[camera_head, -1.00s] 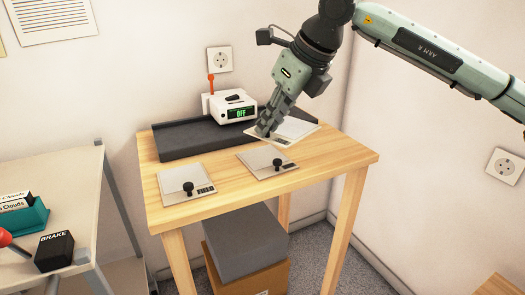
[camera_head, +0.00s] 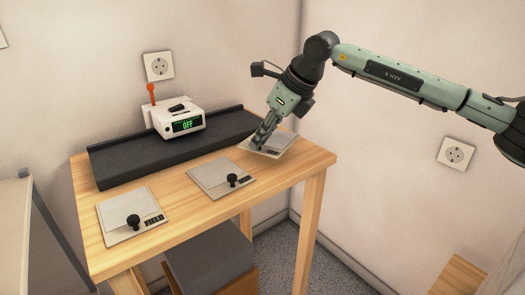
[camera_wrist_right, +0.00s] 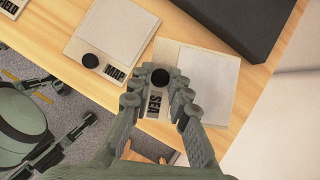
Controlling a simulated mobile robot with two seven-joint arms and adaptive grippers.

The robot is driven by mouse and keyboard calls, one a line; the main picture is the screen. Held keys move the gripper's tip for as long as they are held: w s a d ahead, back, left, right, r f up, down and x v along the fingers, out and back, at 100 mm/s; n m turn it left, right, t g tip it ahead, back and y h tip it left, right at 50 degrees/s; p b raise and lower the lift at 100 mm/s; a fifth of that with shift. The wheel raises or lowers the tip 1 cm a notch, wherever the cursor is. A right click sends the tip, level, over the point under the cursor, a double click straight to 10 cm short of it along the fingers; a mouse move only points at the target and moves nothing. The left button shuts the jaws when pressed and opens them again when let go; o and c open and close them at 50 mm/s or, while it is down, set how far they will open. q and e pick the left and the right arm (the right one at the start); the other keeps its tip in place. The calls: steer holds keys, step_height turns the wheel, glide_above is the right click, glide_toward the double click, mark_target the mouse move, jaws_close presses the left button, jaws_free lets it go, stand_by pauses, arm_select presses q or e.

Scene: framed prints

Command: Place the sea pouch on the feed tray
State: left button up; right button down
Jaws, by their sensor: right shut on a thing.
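The sea pouch is a flat pale sheet with a SEA label and a black knob. It is at the right end of the table in the head view (camera_head: 276,145) and fills the middle right of the right wrist view (camera_wrist_right: 208,85). My right gripper (camera_head: 262,141) points down and is shut on the pouch's knob; its fingers also show in the wrist view (camera_wrist_right: 160,82). I cannot tell whether the pouch touches the wood. The feed tray (camera_head: 120,162) is a long dark grey slab along the table's back, beside the pouch. My left gripper is out of view.
A white device (camera_head: 178,118) reading OFF, with an orange-red lever, stands at the tray's back. The map pouch (camera_head: 212,175) and field pouch (camera_head: 120,208) lie on the wooden table (camera_head: 185,225) in front. A wall closes off the right side.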

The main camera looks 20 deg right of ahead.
mark_target(265, 150)
steer(key=shift+d+f, duration=0.2)
steer(key=shift+f, duration=1.95)
steer(key=c, duration=1.4)
jaws_free()
steer(key=shift+c, duration=0.2)
steer(key=shift+w+r, duration=0.1)
